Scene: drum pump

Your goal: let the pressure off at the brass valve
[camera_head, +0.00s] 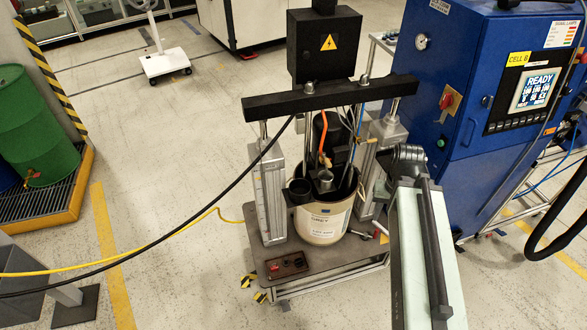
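The drum pump stands in the middle of the camera_head view on a grey wheeled base plate (330,268). A white pail (322,226) with a printed label sits between its two upright cylinders. A black crossbeam (335,97) carries a dark box (324,45) with a yellow warning sign. An orange hose and grey fittings (325,180) show over the pail's opening. I cannot make out the brass valve for certain. A small red-tipped part shows low at the pail's right, too small to identify. My pale arm link rises at the lower right to a dark joint. My gripper cannot be seen.
A blue cabinet (475,90) with a lit READY screen stands at the right. A green drum (32,125) with a small tap stands on a yellow-edged tray at the left. Black and yellow cables cross the left floor. Open floor lies left of the pump.

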